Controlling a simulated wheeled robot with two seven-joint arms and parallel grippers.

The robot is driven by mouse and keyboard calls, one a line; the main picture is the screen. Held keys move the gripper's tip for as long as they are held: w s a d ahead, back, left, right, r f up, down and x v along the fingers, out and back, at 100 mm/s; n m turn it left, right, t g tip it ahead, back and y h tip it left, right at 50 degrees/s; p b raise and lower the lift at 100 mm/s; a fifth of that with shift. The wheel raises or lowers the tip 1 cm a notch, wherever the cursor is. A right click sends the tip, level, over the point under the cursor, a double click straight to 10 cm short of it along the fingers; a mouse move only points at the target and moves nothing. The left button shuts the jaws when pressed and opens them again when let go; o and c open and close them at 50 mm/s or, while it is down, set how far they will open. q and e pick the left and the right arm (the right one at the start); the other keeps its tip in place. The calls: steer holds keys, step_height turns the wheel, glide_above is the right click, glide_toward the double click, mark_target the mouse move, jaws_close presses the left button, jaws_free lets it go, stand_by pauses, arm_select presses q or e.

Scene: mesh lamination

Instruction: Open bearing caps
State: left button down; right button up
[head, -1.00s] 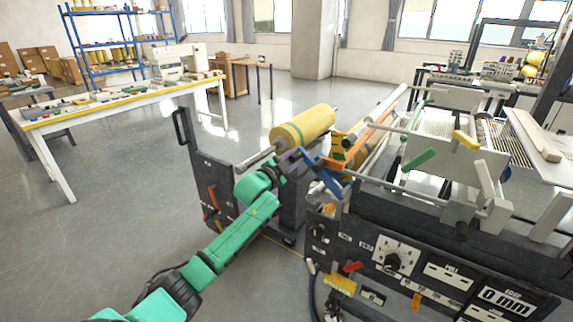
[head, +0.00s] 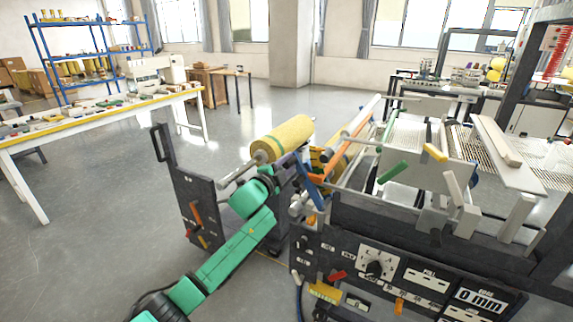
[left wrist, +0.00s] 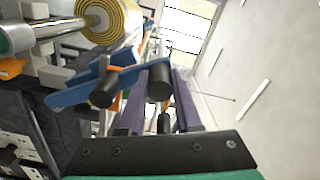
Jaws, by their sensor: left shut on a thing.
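A blue bearing cap (head: 311,186) stands steeply tilted at the near end of the laminator, beside an orange piece (head: 328,174). My left gripper (head: 292,161) is at this blue cap. In the left wrist view, the blue cap (left wrist: 72,95) crosses close to the purple fingers of my left gripper (left wrist: 158,100), with a dark round knob (left wrist: 160,84) between them. My right gripper is out of view.
A yellow roll (head: 283,138) on a shaft lies on a dark cart (head: 196,200) left of the laminator. The laminator's control panel (head: 380,268) is at the lower right. A white table (head: 20,146) with tools stands at left. Open floor lies between.

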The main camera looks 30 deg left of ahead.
arm_select(q)
steer(key=shift+r, duration=0.4)
steer(key=c, duration=0.8)
jaws_free()
steer(key=shift+d, duration=0.1)
steer(key=shift+c, duration=0.2)
steer(key=shift+o, duration=1.2)
steer(key=shift+d+f, duration=0.1)
steer(key=shift+d, duration=0.05)
steer(key=shift+f, duration=0.1)
steer(key=shift+s+f, duration=0.2)
steer(key=shift+s, duration=0.3)
steer(key=s+b, duration=0.2)
steer(key=s, duration=1.1)
steer(key=shift+s+r, duration=0.3)
steer(key=shift+s, duration=0.05)
